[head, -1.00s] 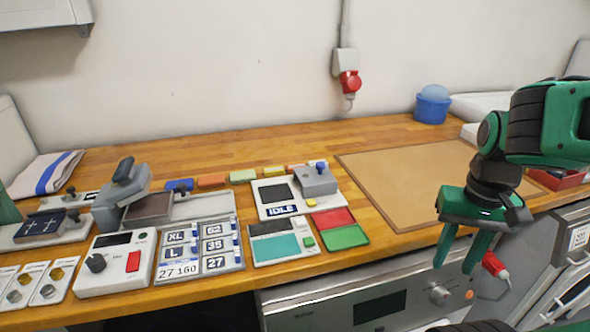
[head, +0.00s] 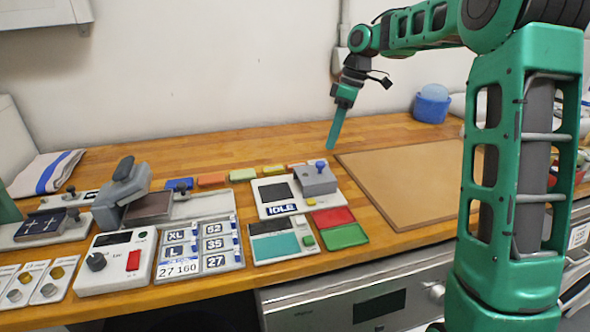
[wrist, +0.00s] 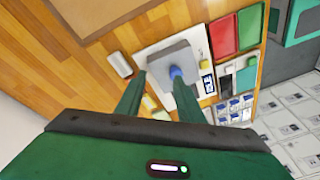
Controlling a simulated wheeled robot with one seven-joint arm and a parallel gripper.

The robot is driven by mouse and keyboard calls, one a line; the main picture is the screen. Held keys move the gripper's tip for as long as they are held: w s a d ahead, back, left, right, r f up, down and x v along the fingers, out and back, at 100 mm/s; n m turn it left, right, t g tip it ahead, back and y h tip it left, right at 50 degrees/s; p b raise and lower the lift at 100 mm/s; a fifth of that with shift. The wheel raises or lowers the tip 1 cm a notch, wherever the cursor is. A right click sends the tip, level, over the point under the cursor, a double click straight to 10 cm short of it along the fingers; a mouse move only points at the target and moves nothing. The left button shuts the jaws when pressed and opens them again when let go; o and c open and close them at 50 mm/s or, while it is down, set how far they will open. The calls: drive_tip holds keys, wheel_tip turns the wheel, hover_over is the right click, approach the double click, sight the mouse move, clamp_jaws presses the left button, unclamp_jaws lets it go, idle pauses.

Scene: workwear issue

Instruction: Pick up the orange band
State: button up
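An orange band (head: 211,180) lies in a row of small coloured pieces along the back of the workbench, between a blue piece (head: 179,184) and a pale green one (head: 243,175). A smaller yellow-orange piece lies at the right end of this row, partly behind the grey stamp unit. My gripper (head: 332,148) is raised above the bench, right of and behind the stamp unit, well to the right of the orange band. In the wrist view my gripper (wrist: 159,82) is open and empty, its fingers apart and pointing towards the stamp unit. I cannot make out the orange band there.
The grey stamp unit (head: 315,180) with a blue knob stands on the IDLE device. Red (head: 332,216) and green (head: 346,236) pads lie in front. A brown board (head: 410,190) covers the bench to the right. Bare wood runs behind the row.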

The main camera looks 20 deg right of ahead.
drive_tip(key=w+a+f+n+y, duration=0.1)
drive_tip(key=w+a+f+n, duration=0.15)
drive_tip(key=w+n, duration=0.45)
approach(297, 164)
drive_tip(key=shift+s+a+f+y, duration=0.15)
drive_tip(key=shift+f+y, duration=0.25)
drive_tip(key=shift+f, duration=0.45)
drive_tip(key=shift+x, duration=3.05)
drive_tip(key=c, duration=0.8)
